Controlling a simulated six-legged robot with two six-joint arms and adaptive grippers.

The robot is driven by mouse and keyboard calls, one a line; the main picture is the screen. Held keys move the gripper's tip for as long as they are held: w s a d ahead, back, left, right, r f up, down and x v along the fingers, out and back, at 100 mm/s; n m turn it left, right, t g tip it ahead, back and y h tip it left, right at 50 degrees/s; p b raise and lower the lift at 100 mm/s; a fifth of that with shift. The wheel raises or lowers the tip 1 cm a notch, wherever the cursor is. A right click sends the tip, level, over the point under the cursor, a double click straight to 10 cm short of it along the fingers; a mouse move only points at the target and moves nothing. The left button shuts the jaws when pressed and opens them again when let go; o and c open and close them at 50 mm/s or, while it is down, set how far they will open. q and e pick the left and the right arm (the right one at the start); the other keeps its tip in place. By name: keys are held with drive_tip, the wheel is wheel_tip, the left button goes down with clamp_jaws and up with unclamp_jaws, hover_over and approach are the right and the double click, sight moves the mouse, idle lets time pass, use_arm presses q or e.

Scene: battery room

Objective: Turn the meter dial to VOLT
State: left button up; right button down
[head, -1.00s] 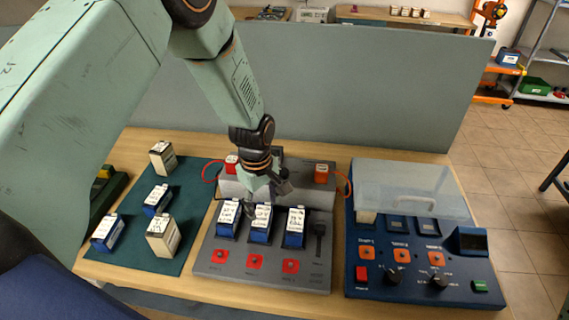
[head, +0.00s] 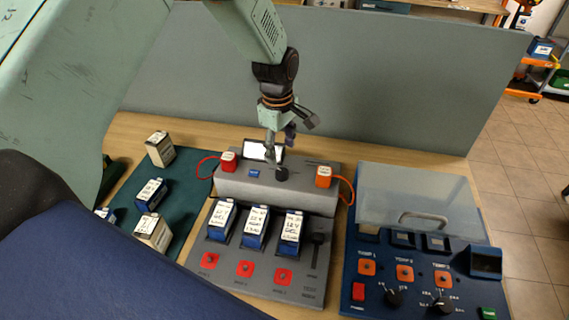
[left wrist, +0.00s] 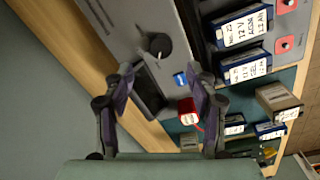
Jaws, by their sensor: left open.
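The meter dial is a round black knob (head: 281,174) on the raised back part of the grey test station (head: 230,182). In the left wrist view the dial (left wrist: 159,45) shows a pale pointer mark and lies ahead of the fingertips, between their lines. Its lettering is too small to read. The meter screen (head: 258,150) stands behind it, partly hidden by my left gripper. My left gripper (head: 279,146) is open and empty, above and just behind the dial, apart from it. My left gripper (left wrist: 161,78) also shows in the left wrist view. My right gripper is not in view.
A red plug (head: 228,161) and an orange plug (head: 324,177) flank the dial. Several batteries (head: 256,227) sit in the station's front slots. A blue console (head: 350,270) with a clear cover (head: 405,200) stands right. A grey partition (head: 400,90) rises behind.

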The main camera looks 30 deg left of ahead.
sight(282, 171)
use_arm(q)
drive_tip(key=shift+s+d+f, duration=0.1)
drive_tip(key=shift+d+f, duration=0.1)
drive_tip(key=shift+f, duration=0.15)
drive_tip(key=f, duration=0.4)
drive_tip(key=f+p, duration=0.1)
drive_tip(key=f, duration=0.1)
drive_tip(key=shift+w+a+f, duration=0.1)
drive_tip(key=shift+w+a, duration=0.1)
drive_tip(key=shift+a, duration=0.2)
drive_tip(key=shift+f, duration=0.25)
drive_tip(key=shift+s+d, duration=0.1)
drive_tip(key=shift+d, duration=0.3)
drive_tip(key=shift+a+f, duration=0.25)
drive_tip(key=shift+a, duration=0.1)
drive_tip(key=c, duration=0.4)
drive_tip(key=shift+d+r, duration=0.1)
drive_tip(key=shift+d, duration=0.1)
drive_tip(key=c, duration=0.7)
